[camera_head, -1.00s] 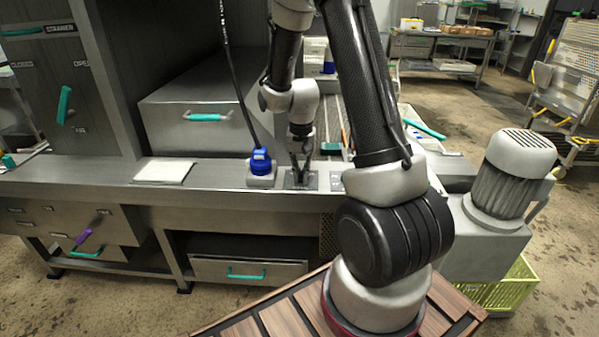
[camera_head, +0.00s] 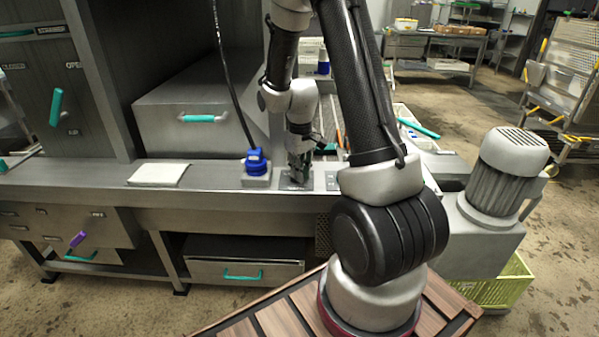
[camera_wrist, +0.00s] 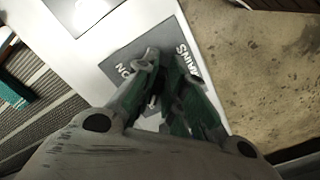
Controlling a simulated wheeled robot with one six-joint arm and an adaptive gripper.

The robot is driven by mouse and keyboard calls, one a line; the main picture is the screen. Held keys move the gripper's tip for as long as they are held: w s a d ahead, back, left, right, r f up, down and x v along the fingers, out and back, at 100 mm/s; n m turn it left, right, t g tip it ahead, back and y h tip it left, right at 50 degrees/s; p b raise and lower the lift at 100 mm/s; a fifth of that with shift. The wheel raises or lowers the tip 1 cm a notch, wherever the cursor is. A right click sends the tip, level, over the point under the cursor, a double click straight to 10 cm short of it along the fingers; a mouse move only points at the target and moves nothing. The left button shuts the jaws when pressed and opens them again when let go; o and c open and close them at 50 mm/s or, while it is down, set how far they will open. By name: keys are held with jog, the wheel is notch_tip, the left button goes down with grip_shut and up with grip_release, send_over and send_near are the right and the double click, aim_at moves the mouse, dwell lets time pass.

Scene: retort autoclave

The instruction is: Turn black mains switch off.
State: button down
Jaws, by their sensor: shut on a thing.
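The mains switch sits on a grey plate (camera_wrist: 119,50) lettered "MAINS" and "ON" in the wrist view. My gripper (camera_wrist: 157,88) reaches down over the plate, its fingers closed around a small dark switch lever (camera_wrist: 155,98) between them. Most of the lever is hidden by the fingers. In the head view my gripper (camera_head: 298,178) points down at the counter, just right of the blue plug, and hides most of the switch plate (camera_head: 288,186).
A blue plug (camera_head: 256,162) with a black cable stands close to the left of my gripper. A white pad (camera_head: 158,175) lies farther left on the counter (camera_head: 212,174). A steel box with a green handle (camera_head: 203,118) stands behind. The counter's front edge is near.

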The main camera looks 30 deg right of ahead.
jog(key=shift+n, duration=0.3)
jog(key=c, duration=1.5)
grip_release()
jog(key=shift+r, duration=0.1)
notch_tip(320, 180, up, 12)
jog(key=shift+f, duration=0.1)
